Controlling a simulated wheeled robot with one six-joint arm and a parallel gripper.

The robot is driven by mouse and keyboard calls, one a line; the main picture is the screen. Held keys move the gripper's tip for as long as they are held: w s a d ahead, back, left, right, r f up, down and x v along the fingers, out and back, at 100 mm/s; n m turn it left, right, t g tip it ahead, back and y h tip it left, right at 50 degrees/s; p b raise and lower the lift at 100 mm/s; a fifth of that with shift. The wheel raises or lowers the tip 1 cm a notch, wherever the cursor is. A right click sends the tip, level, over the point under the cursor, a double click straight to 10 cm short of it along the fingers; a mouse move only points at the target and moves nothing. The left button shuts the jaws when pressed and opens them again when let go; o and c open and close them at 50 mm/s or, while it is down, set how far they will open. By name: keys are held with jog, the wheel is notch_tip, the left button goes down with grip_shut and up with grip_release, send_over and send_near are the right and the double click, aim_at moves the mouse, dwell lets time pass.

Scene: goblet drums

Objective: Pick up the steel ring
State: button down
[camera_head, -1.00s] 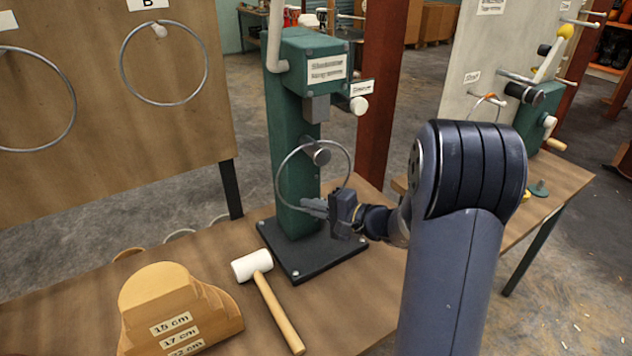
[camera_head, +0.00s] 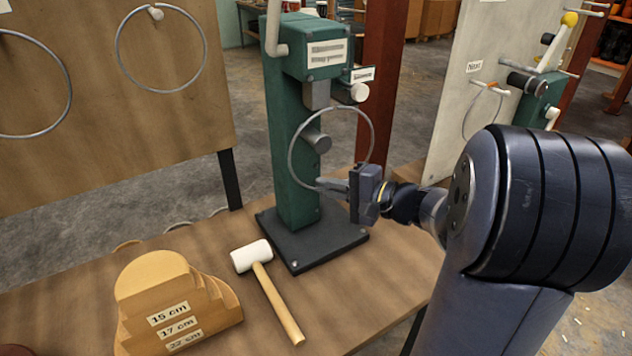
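A thin steel ring (camera_head: 374,141) stands upright in front of the green press column (camera_head: 290,175). The press's grey round stub (camera_head: 318,142) shows inside the ring's outline; I cannot tell if the ring still goes around it or is clear in front of it. My gripper (camera_head: 328,186) reaches in from the right at the ring's lower edge. Its fingers look shut on the ring's bottom, with the fingertips pointing left. The exact contact is small and partly hidden by the gripper body.
A white mallet (camera_head: 252,256) and stepped wooden blocks (camera_head: 165,290) lie on the bench (camera_head: 370,300) at front. The press's black base (camera_head: 330,245) is below the ring. A brown board (camera_head: 110,120) with hung rings is left; a pale board (camera_head: 470,100) with pegs is right.

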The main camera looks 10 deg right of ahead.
jog(key=s+d+b, duration=0.1)
jog(key=s+d, duration=0.3)
jog(key=s, duration=0.9)
jog(key=shift+d, duration=0.1)
jog(key=shift+s+d, duration=2)
jog(key=shift+s, duration=4.15)
jog(key=s+d+r+p, duration=0.1)
jog(key=s+r+p, duration=0.3)
jog(key=p, duration=0.5)
notch_tip(320, 180, up, 2)
jog(key=shift+s+d+p, duration=0.3)
jog(key=shift+s+p, duration=0.1)
